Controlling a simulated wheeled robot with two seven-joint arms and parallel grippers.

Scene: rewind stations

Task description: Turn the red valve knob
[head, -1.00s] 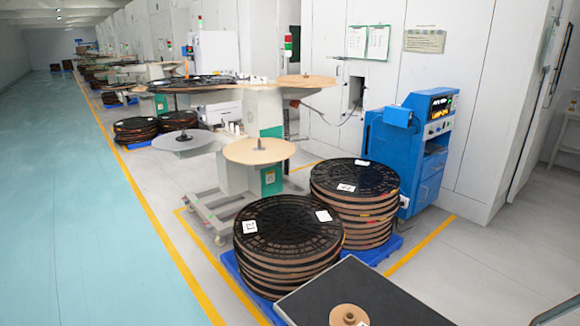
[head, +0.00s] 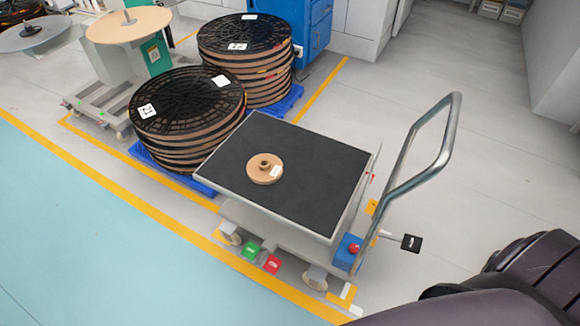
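A small red knob (head: 354,248) sits on top of a blue box (head: 347,254) at the lower right side of a wheeled cart, near the foot of its handle. It is small in the head view, and I cannot make out its exact shape or turn. Neither gripper shows in the head view. A dark, rounded part of my own body fills the lower right corner, to the right of the knob and apart from it.
The cart's black top (head: 310,170) carries a small tan reel (head: 264,169). A metal handle (head: 445,150) rises at its right. Black-topped reel stacks (head: 185,105) stand behind left. Green (head: 248,249) and red (head: 272,264) pedals sit low in front. Floor to the right is clear.

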